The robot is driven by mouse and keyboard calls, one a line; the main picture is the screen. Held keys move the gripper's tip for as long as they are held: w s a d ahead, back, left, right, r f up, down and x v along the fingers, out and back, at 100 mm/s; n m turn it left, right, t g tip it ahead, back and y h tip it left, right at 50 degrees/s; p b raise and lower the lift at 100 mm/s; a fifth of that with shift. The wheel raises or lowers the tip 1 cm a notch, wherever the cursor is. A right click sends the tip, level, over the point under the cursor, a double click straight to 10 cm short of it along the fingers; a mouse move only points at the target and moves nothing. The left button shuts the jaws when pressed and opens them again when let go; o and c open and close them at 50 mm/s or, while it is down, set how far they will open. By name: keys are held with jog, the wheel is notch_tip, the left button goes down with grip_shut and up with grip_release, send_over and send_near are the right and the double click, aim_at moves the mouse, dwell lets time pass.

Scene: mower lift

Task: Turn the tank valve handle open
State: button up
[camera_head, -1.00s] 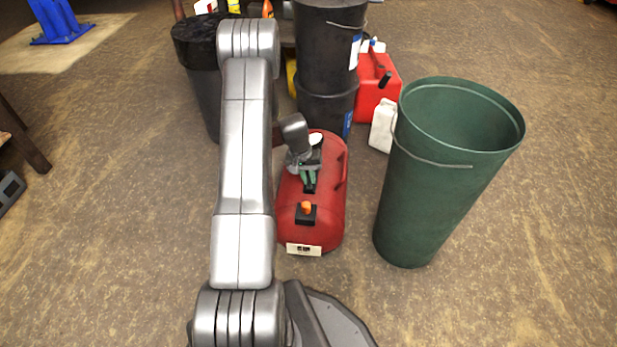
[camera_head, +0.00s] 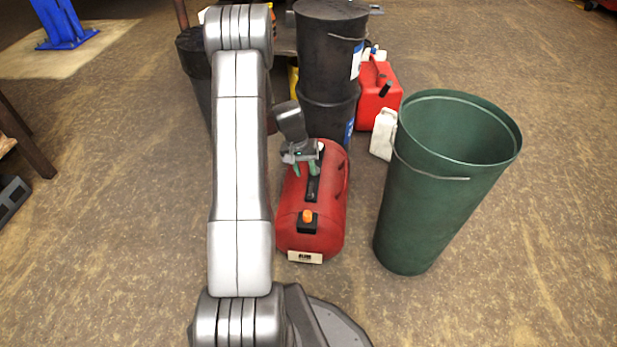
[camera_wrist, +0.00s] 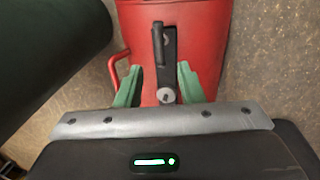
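The red tank (camera_head: 325,215) lies on the floor in the head view, just right of my arm. An orange knob (camera_head: 307,215) on a black block sits on its near end. A black lever-like handle with a silver round pivot (camera_wrist: 166,95) runs along the tank top in the wrist view; it also shows as a dark strip (camera_head: 312,188) in the head view. My gripper (camera_head: 306,168) is above the tank's far part. In the wrist view its green fingers (camera_wrist: 163,84) are apart, on either side of the black part, with nothing held.
A green bin (camera_head: 425,200) stands right of the tank. Stacked black buckets (camera_head: 328,60), a red fuel can (camera_head: 378,95) and a white jug (camera_head: 384,133) stand behind. A red side handle (camera_wrist: 118,68) sticks out from the tank. Floor in front is clear.

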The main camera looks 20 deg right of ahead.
notch_tip(320, 180, up, 5)
jog(key=p, duration=0.1)
send_over(311, 188)
jog(key=w+a, duration=0.2)
jog(key=a, duration=0.1)
jog(key=shift+s+d+r, duration=0.2)
jog(key=shift+f, duration=0.1)
jog(key=f+b, duration=0.1)
jog(key=f, duration=0.3)
jog(key=s+d+f+b, duration=0.1)
jog(key=f, duration=0.4)
jog(key=d+f+b, duration=0.1)
jog(key=f+b, duration=0.1)
jog(key=f, duration=0.2)
jog(key=shift+s+d+f, duration=0.15)
jog(key=shift+f, duration=0.1)
jog(key=shift+r, duration=0.1)
